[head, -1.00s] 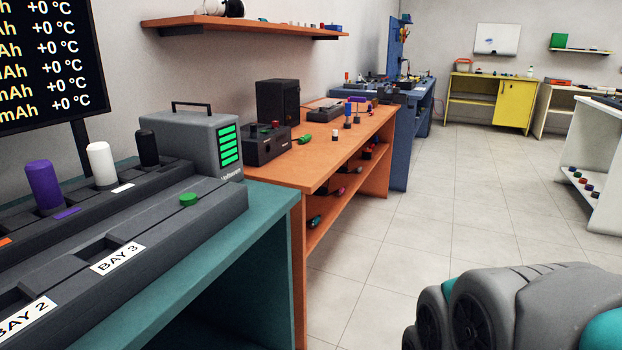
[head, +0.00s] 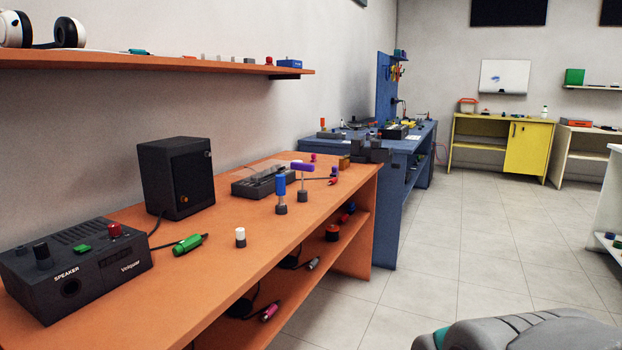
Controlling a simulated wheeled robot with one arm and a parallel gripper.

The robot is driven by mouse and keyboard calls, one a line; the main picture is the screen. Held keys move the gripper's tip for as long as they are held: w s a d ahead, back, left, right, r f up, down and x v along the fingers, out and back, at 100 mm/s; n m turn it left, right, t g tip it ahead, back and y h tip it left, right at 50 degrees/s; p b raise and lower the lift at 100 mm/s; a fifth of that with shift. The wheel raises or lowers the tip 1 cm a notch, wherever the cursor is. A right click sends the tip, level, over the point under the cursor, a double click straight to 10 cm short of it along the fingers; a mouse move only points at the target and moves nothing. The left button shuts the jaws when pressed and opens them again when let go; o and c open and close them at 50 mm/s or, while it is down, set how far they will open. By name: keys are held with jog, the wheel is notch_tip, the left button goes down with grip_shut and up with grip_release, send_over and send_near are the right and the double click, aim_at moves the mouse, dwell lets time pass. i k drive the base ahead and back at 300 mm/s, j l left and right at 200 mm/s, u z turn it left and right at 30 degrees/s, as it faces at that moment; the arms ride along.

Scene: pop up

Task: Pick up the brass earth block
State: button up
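A small brass-coloured block (head: 344,162) sits at the far end of the orange workbench, close to the blue bench. It looks like the brass earth block, but it is small and far off in the head view. My gripper is not in view. Only a grey and teal part of my own body shows at the lower right, well away from the block.
A shelf (head: 150,62) hangs above. Tiled floor (head: 440,255) to the right is clear.

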aim_at(344, 161)
jog(key=i+l+u, duration=0.2)
jog(key=i+l, duration=0.2)
jog(key=l, duration=0.2)
jog(key=i+l+u, duration=0.2)
jog(key=u, duration=0.25)
jog(key=i+l+u, duration=0.25)
jog(key=u, duration=0.2)
